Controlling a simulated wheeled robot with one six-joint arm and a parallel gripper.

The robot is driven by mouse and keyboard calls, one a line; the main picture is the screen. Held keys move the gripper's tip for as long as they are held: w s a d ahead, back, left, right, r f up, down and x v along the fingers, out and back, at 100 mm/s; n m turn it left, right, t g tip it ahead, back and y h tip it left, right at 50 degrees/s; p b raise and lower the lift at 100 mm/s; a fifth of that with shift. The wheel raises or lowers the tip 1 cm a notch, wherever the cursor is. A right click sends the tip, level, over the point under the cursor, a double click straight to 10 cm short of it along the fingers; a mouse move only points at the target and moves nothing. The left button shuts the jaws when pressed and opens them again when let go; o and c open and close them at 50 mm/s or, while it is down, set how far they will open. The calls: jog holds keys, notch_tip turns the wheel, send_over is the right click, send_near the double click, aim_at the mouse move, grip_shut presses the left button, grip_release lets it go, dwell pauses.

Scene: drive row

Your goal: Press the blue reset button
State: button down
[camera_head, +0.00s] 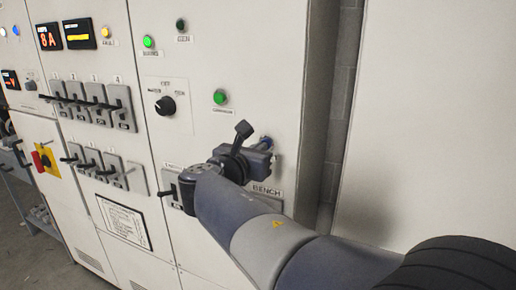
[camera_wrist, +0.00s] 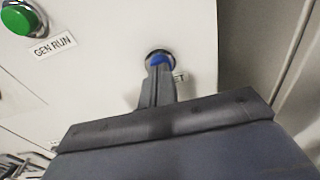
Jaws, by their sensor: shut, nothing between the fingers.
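The blue button (camera_wrist: 157,58) sits in a dark ring on the pale cabinet panel in the wrist view. My gripper (camera_wrist: 159,69) is shut and empty, with its fingertips right in front of the button and overlapping its lower part. I cannot tell whether they touch it. The label below the button is mostly hidden behind the fingers; only its last letters, "ET", show. In the head view my gripper (camera_head: 269,148) is at the right edge of the cabinet front, and a bit of blue shows by its tips.
A green button (camera_wrist: 17,18) labelled GEN RUN is up and left in the wrist view. In the head view a black rotary knob (camera_head: 166,105), rows of breaker levers (camera_head: 95,103) and a red switch (camera_head: 40,161) are on the cabinet. A recessed gap (camera_head: 325,110) lies to the right.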

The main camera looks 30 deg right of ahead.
dwell(0.3)
jog(key=shift+w+d, duration=0.45)
jog(key=shift+d, duration=0.1)
jog(key=shift+r, duration=0.1)
jog(key=f+v, duration=0.1)
jog(key=v, duration=0.9)
jog(key=shift+s+a+r+b, duration=0.25)
jog(key=shift+a+r+b, duration=0.1)
jog(key=shift+r+b, duration=0.1)
